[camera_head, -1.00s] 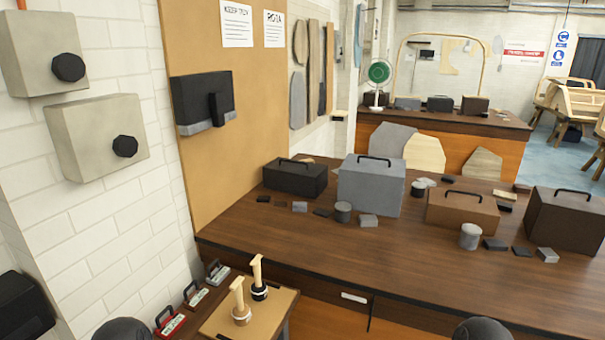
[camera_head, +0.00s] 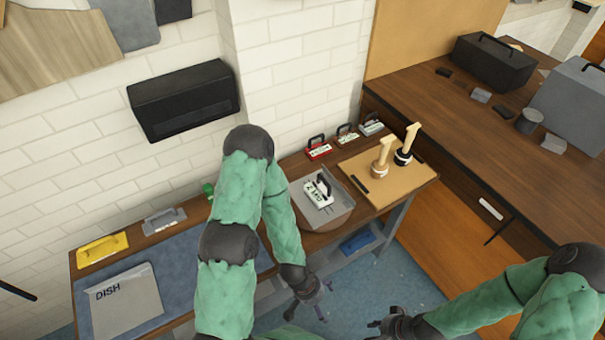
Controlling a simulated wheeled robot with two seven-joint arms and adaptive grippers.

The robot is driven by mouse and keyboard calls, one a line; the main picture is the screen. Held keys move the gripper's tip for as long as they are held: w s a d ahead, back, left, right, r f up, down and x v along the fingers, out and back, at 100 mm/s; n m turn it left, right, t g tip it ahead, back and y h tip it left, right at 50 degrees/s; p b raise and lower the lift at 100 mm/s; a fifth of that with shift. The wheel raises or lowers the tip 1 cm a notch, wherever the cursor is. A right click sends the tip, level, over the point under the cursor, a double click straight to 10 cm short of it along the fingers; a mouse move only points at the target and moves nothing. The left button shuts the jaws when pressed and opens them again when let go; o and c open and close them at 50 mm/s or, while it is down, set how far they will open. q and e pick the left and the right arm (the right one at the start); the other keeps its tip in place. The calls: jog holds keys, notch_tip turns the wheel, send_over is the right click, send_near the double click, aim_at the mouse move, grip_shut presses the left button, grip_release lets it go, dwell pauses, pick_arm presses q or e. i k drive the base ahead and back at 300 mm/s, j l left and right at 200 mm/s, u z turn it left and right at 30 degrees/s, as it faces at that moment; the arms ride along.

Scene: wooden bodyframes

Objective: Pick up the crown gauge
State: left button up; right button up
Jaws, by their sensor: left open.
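Several handled gauge-like blocks stand on the bench; their labels are too small to tell which is the crown gauge. A white labelled block with a black handle (camera_head: 318,191) sits on a grey sheet (camera_head: 332,213) mid-bench. A red block (camera_head: 319,149), a dark one (camera_head: 347,136) and a grey one (camera_head: 371,125) stand in a row at the back edge. My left gripper (camera_head: 311,302) is open and empty, low in front of the bench. My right gripper (camera_head: 376,325) is further right, apart from the blocks; its jaws are unclear.
A tan board (camera_head: 385,186) holds two wooden-handled stamps (camera_head: 382,157). A sheet marked DISH (camera_head: 126,304) lies on the blue mat (camera_head: 190,272). A dark bench (camera_head: 458,126) stands at right with cases. A black box (camera_head: 184,100) hangs on the wall. Blue floor is open in front.

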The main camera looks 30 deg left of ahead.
aim_at(323, 198)
jog(key=l+u, duration=0.15)
jog(key=u, duration=0.75)
